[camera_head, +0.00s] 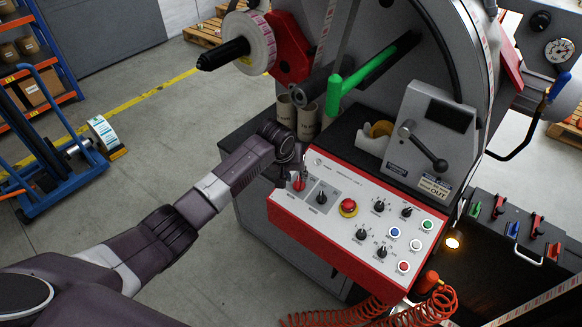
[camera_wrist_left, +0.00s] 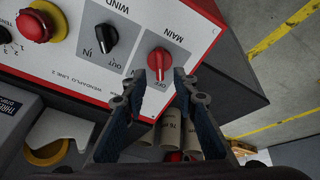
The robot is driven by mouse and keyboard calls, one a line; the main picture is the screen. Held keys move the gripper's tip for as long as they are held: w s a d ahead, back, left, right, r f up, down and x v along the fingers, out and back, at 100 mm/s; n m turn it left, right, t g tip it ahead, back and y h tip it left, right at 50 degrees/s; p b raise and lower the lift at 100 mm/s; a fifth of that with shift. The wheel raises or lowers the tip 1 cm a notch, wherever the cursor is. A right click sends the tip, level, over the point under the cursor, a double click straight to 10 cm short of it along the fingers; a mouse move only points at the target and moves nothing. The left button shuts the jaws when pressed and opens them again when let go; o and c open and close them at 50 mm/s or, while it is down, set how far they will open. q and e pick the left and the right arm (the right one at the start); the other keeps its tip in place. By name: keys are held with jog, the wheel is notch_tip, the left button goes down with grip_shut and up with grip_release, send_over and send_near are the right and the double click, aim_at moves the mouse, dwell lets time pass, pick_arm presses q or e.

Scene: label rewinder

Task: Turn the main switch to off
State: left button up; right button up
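The main switch is a red rotary knob (camera_wrist_left: 160,63) on a grey square marked MAIN, at the corner of the white control panel with a red edge. Its handle lies near the OFF label in the left wrist view. The red knob also shows in the head view (camera_head: 299,184), partly beside my left gripper (camera_head: 289,177). In the left wrist view, my left gripper (camera_wrist_left: 167,74) has its fingers apart, with the tips on either side of the knob's handle. I cannot tell whether they touch it. My right gripper is in neither view.
Beside the main switch sits a black WIND knob (camera_wrist_left: 107,38). A red emergency button (camera_head: 348,208) and several knobs and buttons share the panel.

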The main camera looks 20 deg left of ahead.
pick_arm(q)
jog(key=v, duration=0.7)
jog(key=shift+r, duration=0.3)
jog(key=shift+s, duration=0.15)
